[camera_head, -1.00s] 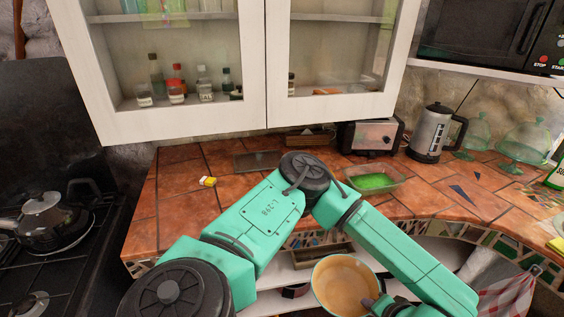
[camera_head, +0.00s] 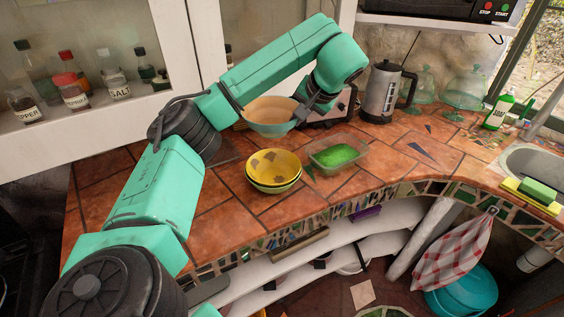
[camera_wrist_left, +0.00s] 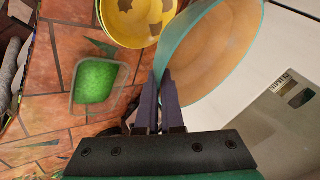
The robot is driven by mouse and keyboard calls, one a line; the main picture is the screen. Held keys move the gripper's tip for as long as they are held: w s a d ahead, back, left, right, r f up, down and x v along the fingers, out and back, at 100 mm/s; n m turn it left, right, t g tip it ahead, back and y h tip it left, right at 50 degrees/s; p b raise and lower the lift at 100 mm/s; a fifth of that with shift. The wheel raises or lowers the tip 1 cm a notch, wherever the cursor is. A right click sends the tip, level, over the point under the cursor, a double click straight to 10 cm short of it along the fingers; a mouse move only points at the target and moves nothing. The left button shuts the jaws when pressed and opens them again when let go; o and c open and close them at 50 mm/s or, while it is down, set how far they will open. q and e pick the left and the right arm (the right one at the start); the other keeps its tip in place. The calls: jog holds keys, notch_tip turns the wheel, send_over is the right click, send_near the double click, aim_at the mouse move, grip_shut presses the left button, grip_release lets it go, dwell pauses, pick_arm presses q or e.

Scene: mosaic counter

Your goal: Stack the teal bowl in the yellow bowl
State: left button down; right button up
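My left gripper (camera_head: 304,108) is shut on the rim of the teal bowl (camera_head: 270,112), which has a tan inside. It holds the bowl in the air over the counter, behind the yellow bowl (camera_head: 272,164). The yellow bowl has dark patches inside and stands on the counter with a second rim just below its own. In the left wrist view the fingers (camera_wrist_left: 167,82) pinch the wall of the teal bowl (camera_wrist_left: 215,55); the yellow bowl (camera_wrist_left: 138,18) lies beside it, apart from it. My right gripper is out of view.
A glass dish with green contents (camera_head: 338,154) stands right of the yellow bowl. A toaster (camera_head: 343,104) and a kettle (camera_head: 383,92) stand behind. The cabinet (camera_head: 180,60) hangs at upper left. The tiled counter left of the yellow bowl (camera_head: 225,222) is clear.

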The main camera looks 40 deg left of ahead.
pick_arm(q)
jog(key=p, duration=0.1)
send_over(295, 174)
notch_tip(295, 174, down, 6)
notch_tip(295, 174, down, 10)
jog(key=shift+f+p, duration=0.2)
jog(key=shift+p, duration=0.85)
jog(key=shift+f, duration=0.4)
jog(key=c, duration=1.3)
grip_release()
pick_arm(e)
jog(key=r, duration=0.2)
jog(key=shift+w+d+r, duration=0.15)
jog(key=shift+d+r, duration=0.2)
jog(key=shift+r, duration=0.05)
